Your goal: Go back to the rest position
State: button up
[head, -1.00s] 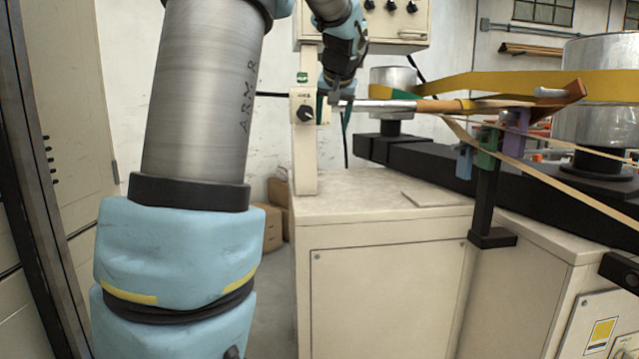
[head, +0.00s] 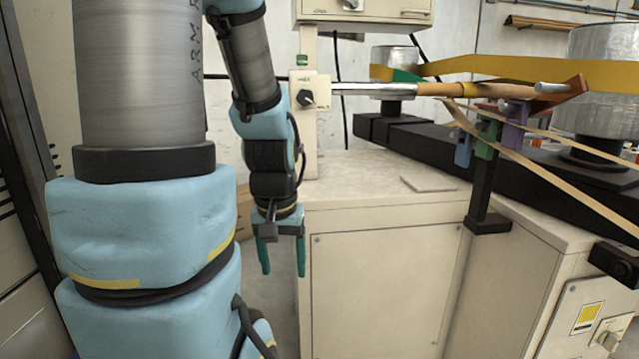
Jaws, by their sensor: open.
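My gripper (head: 282,256) hangs pointing down in front of the machine cabinet's left edge. Its two green fingers are apart with nothing between them. My arm, with blue covers and grey tubes, fills the left of the view. The spiral winder's rod (head: 375,89) runs level from the switch box (head: 309,90) to a brown tapered piece (head: 455,90). My gripper is below and left of the rod and clear of it.
The cream cabinet (head: 385,290) stands right of my gripper, with a flat top. A black post with coloured guides (head: 484,160) rises from it. Yellow belt (head: 500,68) and tan strips cross the right side. Cardboard boxes (head: 243,210) sit behind my arm.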

notch_tip(320, 180, up, 16)
jog(key=p, duration=1.4)
jog(key=shift+f, duration=0.2)
